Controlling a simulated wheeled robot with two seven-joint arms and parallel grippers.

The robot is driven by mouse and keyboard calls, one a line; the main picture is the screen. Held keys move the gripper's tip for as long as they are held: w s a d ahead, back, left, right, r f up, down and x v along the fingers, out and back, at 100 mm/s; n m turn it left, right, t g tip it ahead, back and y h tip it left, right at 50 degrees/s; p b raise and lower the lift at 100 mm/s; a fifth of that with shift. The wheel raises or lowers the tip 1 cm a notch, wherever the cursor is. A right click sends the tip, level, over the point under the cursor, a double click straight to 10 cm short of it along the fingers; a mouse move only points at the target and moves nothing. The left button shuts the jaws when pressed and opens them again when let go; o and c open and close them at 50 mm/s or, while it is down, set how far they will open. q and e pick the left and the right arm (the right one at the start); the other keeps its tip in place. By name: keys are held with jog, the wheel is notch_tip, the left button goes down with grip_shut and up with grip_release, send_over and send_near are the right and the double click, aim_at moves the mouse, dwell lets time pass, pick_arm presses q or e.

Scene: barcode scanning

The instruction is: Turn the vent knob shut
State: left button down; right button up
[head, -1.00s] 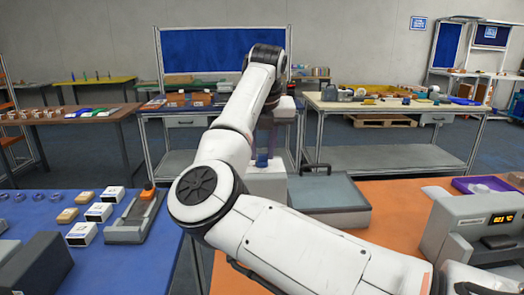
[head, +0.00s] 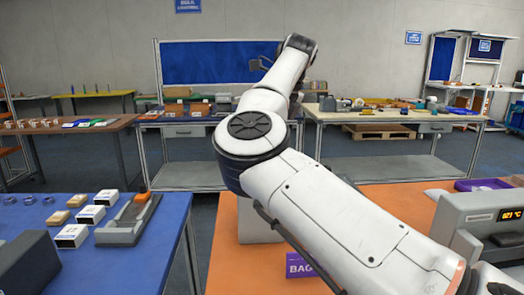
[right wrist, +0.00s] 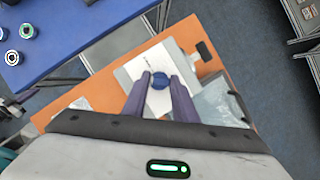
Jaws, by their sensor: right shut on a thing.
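The vent knob (right wrist: 160,81) is a round dark blue knob on top of a white box (right wrist: 135,70) in the right wrist view. My right gripper (right wrist: 160,82) has its two dark purple fingers on opposite sides of the knob, shut on it. In the head view the white box (head: 262,230) shows only partly under my right arm. The arm hides the knob and the right gripper there. My left gripper is in neither view.
The box stands on an orange table (head: 225,255). A purple bag sign (head: 299,266) stands near the front. A grey device with a temperature display (head: 495,216) is at the right. A blue table (head: 130,265) with small boxes (head: 72,236) is at the left, across a gap.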

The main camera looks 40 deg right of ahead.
jog(key=n, duration=0.1)
jog(key=n+y, duration=0.1)
jog(key=n, duration=0.1)
jog(key=shift+d+r+n+g, duration=0.15)
jog(key=shift+n+g, duration=0.15)
jog(key=n+y+p, duration=0.1)
jog(key=n, duration=0.1)
jog(key=shift+w+n+g+p, duration=0.1)
jog(key=shift+n+g+p, duration=0.2)
jog(key=shift+n+p, duration=0.1)
jog(key=shift+d+n+y+p, duration=0.1)
jog(key=shift+n+y+p, duration=0.25)
jog(key=shift+n, duration=0.25)
jog(key=shift+g, duration=0.3)
jog(key=o, duration=1)
jog(key=shift+o, duration=0.2)
